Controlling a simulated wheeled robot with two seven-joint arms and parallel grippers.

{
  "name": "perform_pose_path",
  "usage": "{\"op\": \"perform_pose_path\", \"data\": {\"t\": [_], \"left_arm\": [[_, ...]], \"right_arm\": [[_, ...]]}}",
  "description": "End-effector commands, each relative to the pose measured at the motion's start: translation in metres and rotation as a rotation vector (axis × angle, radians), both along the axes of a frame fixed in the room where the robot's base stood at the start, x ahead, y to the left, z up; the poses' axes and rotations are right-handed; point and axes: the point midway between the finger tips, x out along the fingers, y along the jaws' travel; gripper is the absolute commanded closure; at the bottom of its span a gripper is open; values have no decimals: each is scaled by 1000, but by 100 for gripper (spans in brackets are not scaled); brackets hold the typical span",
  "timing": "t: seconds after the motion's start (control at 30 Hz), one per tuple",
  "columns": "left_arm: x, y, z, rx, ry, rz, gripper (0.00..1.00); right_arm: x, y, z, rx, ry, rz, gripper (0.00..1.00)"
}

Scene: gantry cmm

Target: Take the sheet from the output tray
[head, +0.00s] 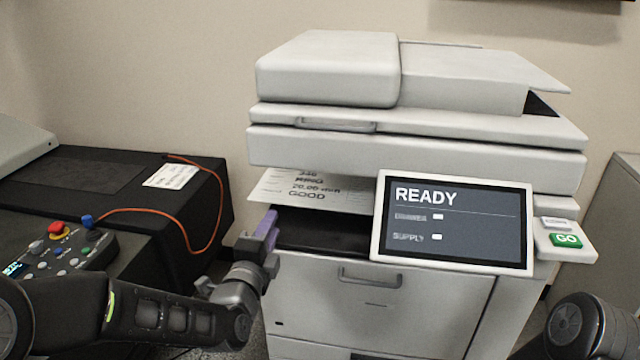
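The white printed sheet (300,192) lies face up in the opening of the printer, above the dark output tray (310,238). Its last printed line reads GOOD. Its right part is hidden behind the printer's screen. My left gripper (267,226), with purple fingers, is at the left front of the tray, just below the sheet's front left edge. I cannot tell whether its fingers touch the sheet or how far apart they are. Only a part of my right arm shows at the lower right; its gripper is out of view.
The printer's screen (455,222) reads READY and juts out in front of the opening's right side. A green GO button (566,240) is right of it. At left, a control panel (60,250) and an orange cable (215,215) sit by a black machine (90,180).

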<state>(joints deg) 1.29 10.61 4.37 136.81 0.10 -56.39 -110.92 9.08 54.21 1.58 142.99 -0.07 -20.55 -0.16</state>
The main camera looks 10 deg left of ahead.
Motion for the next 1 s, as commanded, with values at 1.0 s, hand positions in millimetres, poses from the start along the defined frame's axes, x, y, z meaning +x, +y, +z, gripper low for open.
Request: {"op": "perform_pose_path", "data": {"t": [1.0], "left_arm": [[73, -4, 0, -1, 2, 0, 72]], "right_arm": [[0, 0, 1, 0, 0, 0, 64]]}}
